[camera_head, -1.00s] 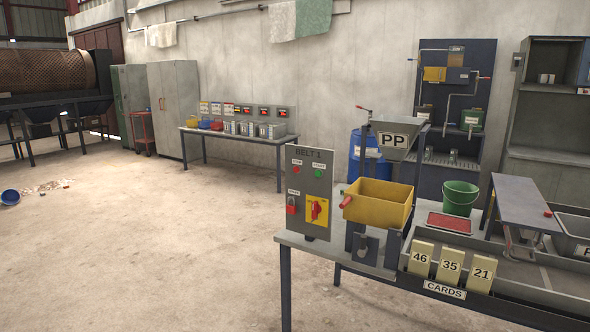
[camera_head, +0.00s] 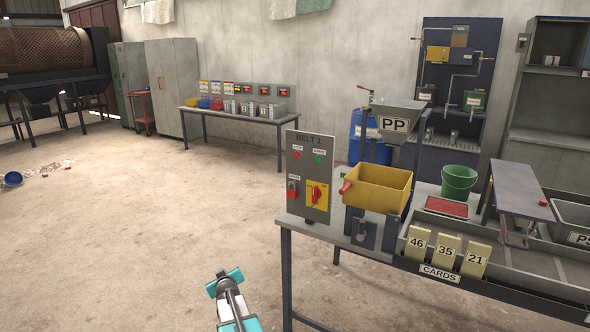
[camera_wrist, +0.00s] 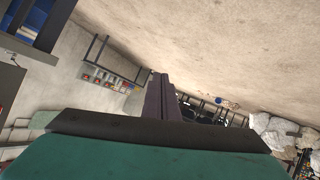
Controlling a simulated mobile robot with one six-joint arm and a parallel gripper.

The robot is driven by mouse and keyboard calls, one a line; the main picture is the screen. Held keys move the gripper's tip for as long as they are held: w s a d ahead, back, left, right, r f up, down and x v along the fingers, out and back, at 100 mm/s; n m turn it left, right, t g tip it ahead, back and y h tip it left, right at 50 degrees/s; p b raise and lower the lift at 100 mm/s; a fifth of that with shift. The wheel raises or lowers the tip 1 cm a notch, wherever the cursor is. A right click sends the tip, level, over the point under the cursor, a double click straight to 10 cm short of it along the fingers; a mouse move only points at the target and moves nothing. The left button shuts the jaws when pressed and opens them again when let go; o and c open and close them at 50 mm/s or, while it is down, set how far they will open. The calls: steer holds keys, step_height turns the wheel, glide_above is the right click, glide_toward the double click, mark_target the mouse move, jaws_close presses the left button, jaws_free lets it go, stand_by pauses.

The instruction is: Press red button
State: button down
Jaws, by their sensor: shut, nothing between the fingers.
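The grey BELT 1 control panel (camera_head: 308,176) stands upright at the left end of the near bench in the head view. A small red button (camera_head: 297,155) sits at its upper left under a STOP label, beside a green START button (camera_head: 318,159). Below are a red padlock-like part (camera_head: 292,190) and a red rotary switch (camera_head: 315,194) on a yellow plate. My arm's teal-and-grey end (camera_head: 226,283) is low and left of the bench, apart from the panel. In the wrist view my gripper (camera_wrist: 161,88) has its dark fingers together, empty.
The near bench holds a yellow bin (camera_head: 377,188), a green bucket (camera_head: 459,183), a red tray (camera_head: 446,207) and number cards (camera_head: 445,250). A small red piece (camera_head: 543,203) sits on a raised grey plate (camera_head: 520,190).

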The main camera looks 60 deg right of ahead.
mark_target(297, 155)
steer(key=s+d+r+t+h+p, duration=0.1)
steer(key=s+d+r, duration=0.3)
steer(key=d+r, duration=0.4)
steer(key=s+d+r+t+h+p, duration=0.1)
steer(key=d+r, duration=0.7)
steer(key=r, duration=0.9)
steer(key=s+d+r+t+h+p, duration=0.2)
steer(key=s+d+r+h, duration=0.3)
steer(key=r, duration=0.8)
steer(key=s+d+t, duration=0.1)
steer(key=d, duration=0.2)
steer(key=shift+s+r+n, duration=0.3)
steer(key=shift+d, duration=0.2)
steer(key=shift+d+p, duration=1.8)
steer(key=shift+d, duration=2.5)
steer(key=shift+d, duration=0.9)
steer(key=shift+a, duration=0.1)
steer(key=shift+a+b, duration=0.7)
steer(key=shift+a, duration=0.1)
